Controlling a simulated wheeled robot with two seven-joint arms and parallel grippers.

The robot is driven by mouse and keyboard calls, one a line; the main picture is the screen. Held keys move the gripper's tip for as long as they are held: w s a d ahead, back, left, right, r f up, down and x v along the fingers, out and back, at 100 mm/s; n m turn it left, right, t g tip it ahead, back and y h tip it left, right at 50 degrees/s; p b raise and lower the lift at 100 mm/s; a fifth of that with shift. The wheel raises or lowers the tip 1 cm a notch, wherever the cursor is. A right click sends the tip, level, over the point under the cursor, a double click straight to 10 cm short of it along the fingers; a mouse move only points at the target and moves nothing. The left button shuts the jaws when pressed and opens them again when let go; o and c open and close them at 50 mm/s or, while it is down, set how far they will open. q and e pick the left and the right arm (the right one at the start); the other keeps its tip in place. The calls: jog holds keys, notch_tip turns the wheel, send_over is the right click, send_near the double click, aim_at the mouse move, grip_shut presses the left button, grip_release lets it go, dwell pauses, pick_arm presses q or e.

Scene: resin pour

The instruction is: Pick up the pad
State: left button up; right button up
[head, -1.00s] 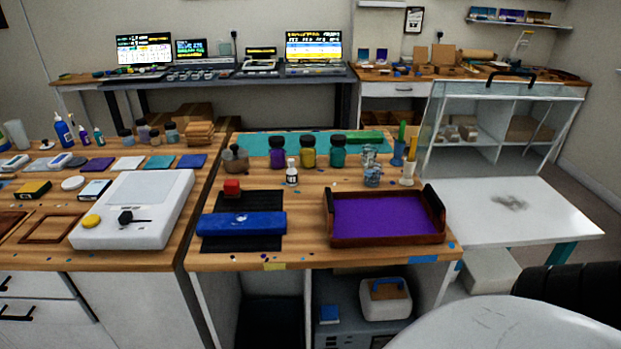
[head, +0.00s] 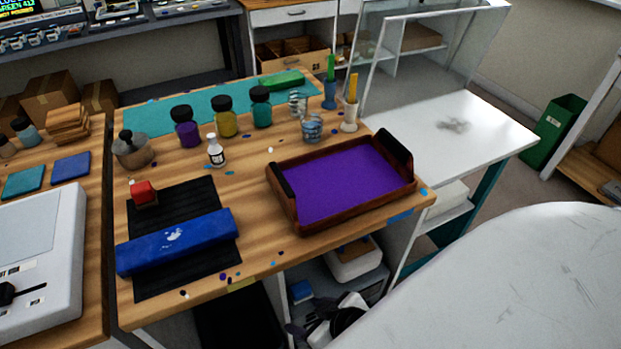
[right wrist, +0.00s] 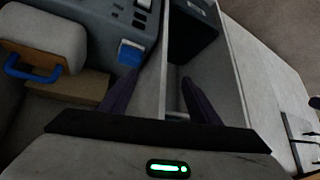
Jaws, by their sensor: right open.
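No single thing is plainly marked as the pad. A flat black ribbed mat (head: 200,200) lies on the wooden bench. A long blue block (head: 178,243) with a pale mark lies across its front part, and a small red block (head: 143,193) sits near its back left corner. My right gripper (head: 322,322) is low in front of the bench, below the top and apart from all of these. In the right wrist view its dark fingers (right wrist: 155,88) are spread and empty, facing the shelf space under the bench. My left gripper is not in view.
A wooden tray (head: 340,222) with a purple surface stands right of the mat. Jars, including a yellow one (head: 224,117), and cups stand behind. A white case (right wrist: 45,45) and a small blue box (right wrist: 130,53) are under the bench. Bare wood lies between mat and tray.

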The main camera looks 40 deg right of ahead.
jog(key=m+g+h+b, duration=0.1)
jog(key=h, duration=0.1)
send_near(301, 289)
jog(key=shift+m, duration=0.4)
jog(key=b+x, duration=0.2)
jog(key=x, duration=0.6)
jog(key=shift+d+b, duration=0.1)
jog(key=shift+b, duration=0.2)
jog(key=shift+w+f, duration=0.2)
jog(key=shift+f, duration=0.15)
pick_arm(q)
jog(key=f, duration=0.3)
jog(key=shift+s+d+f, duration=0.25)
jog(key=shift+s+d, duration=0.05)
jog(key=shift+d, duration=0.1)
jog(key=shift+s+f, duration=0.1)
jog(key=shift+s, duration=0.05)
pick_arm(e)
jog(key=c, duration=0.8)
